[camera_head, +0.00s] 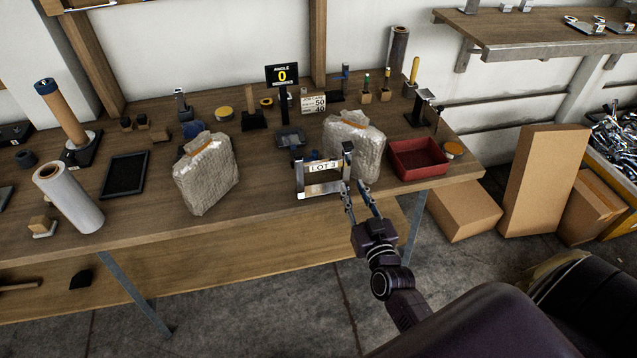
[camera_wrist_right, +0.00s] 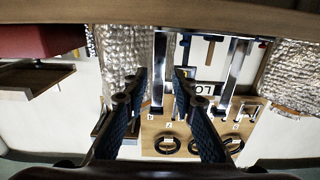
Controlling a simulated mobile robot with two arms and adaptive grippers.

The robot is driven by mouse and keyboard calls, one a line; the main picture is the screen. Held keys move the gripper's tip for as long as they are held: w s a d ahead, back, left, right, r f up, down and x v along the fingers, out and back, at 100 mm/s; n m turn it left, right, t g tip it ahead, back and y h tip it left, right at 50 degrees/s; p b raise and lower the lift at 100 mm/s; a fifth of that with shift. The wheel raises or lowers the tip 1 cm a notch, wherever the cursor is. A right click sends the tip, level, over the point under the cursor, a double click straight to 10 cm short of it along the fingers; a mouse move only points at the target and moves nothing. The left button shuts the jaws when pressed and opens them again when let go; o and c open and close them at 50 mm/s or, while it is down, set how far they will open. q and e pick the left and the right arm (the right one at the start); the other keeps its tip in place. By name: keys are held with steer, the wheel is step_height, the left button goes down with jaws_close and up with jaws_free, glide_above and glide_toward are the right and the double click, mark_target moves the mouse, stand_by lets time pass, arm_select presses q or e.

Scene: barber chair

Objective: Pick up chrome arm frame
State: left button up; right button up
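The chrome arm frame (camera_head: 299,180) stands near the front edge of the workbench, with a "LOT 3" label (camera_head: 323,167) across it. It is a shiny square-cornered frame with uprights on both sides. My right gripper (camera_head: 356,188) is at its right end, coming from the front edge with its fingers apart. In the right wrist view the two dark fingers (camera_wrist_right: 160,73) are open, with one bright upright of the frame (camera_wrist_right: 161,56) showing between their tips and gaps on both sides. Whether they reach around it is unclear. My left gripper is not in view.
Bubble-wrapped packages stand left (camera_head: 206,172) and just behind the frame (camera_head: 355,145). A red bin (camera_head: 418,160) is close on the right. A display reading 0 (camera_head: 282,75) stands behind. Cardboard boxes (camera_head: 545,180) are on the floor at right. Bare bench lies left of the frame.

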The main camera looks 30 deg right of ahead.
mark_target(347, 171)
steer(key=shift+w+d+r, duration=0.15)
steer(key=shift+w+d, duration=0.1)
steer(key=shift+w, duration=0.1)
steer(key=x, duration=0.2)
steer(key=p+x, duration=0.1)
steer(key=x, duration=0.3)
steer(key=shift+r, duration=0.35)
steer(key=shift+w+d+f, duration=0.1)
steer(key=shift+w, duration=0.45)
steer(key=shift+c, duration=0.5)
jaws_close()
